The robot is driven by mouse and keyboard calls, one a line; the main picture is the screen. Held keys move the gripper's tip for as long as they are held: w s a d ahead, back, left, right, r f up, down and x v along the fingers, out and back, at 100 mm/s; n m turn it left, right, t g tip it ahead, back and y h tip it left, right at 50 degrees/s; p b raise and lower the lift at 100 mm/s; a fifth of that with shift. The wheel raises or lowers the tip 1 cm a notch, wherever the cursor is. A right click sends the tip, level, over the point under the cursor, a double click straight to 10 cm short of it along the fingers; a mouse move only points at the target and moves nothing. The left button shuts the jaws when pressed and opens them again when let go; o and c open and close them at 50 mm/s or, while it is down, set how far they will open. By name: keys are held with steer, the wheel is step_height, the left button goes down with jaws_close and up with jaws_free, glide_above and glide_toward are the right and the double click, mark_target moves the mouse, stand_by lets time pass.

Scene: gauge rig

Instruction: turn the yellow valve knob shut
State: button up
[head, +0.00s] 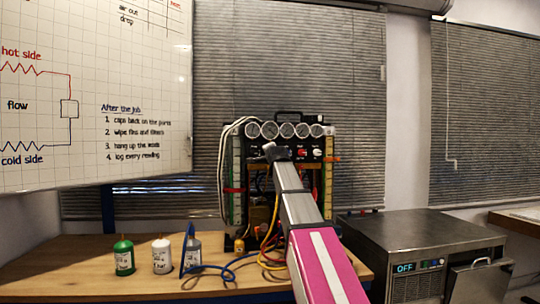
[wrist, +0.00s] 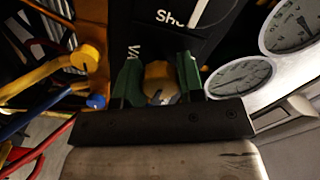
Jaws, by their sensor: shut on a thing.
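In the wrist view the yellow valve knob (wrist: 157,78) sits between the two green fingers of my gripper (wrist: 157,88), which is shut on it. The knob is on a black panel (wrist: 150,40) with white lettering, partly cut off, that begins "Sh". In the head view my gripper (head: 271,152) is up against the front of the gauge rig (head: 327,180), below the row of round gauges (head: 286,131). There my gripper and arm hide the yellow knob.
Yellow and blue hoses (wrist: 60,75) run close on the left in the wrist view; gauges (wrist: 240,76) are close on the right. On the wooden bench (head: 60,265) stand a green bottle (head: 123,258), a white bottle (head: 162,256) and a grey one. A metal machine (head: 425,240) is at right.

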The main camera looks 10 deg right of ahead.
steer(key=o, duration=0.9)
steer(key=shift+s, duration=0.15)
steer(key=s, duration=1)
steer(key=shift+s, duration=0.3)
